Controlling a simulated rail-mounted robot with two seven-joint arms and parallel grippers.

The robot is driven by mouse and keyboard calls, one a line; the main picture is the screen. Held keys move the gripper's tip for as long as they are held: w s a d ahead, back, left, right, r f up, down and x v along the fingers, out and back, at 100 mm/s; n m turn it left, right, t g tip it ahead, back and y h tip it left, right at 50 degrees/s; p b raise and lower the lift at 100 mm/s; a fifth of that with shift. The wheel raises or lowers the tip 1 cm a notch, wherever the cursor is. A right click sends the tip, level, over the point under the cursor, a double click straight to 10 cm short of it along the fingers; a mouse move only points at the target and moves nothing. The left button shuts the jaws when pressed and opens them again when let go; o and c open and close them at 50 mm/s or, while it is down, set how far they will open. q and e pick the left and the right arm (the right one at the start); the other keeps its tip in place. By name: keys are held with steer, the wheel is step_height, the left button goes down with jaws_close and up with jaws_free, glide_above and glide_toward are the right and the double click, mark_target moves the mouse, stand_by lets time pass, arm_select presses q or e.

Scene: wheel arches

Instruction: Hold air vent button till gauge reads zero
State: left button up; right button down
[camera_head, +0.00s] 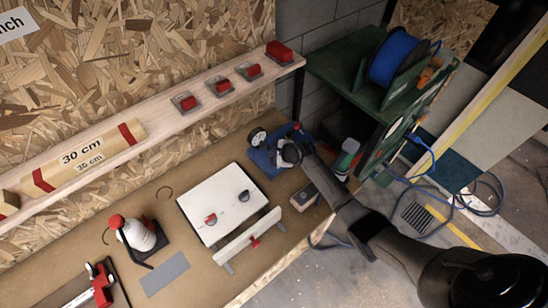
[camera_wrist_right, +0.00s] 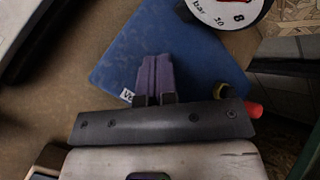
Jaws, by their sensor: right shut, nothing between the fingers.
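The blue air unit (camera_head: 262,158) stands at the right end of the bench; its blue top (camera_wrist_right: 120,50) fills the middle of the right wrist view. Its round white gauge (camera_head: 257,137) shows there too, cut by the top edge (camera_wrist_right: 228,12), with "bar", 8 and 10 visible; the reading cannot be made out. A label (camera_wrist_right: 127,95) beginning "VE" is partly covered by my right gripper (camera_wrist_right: 153,60). The right fingers are shut and empty over the blue top. The vent button is not visible, and contact cannot be judged. My left gripper is out of view.
A red-tipped part (camera_wrist_right: 253,108) sits beside my gripper's palm. A green rack (camera_head: 345,75) with a blue reel is behind.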

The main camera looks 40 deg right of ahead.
steer(key=shift+f, duration=0.4)
stand_by(0.3)
stand_by(0.6)
stand_by(0.8)
stand_by(0.5)
steer(key=shift+r+p, duration=0.95)
steer(key=shift+p, duration=0.15)
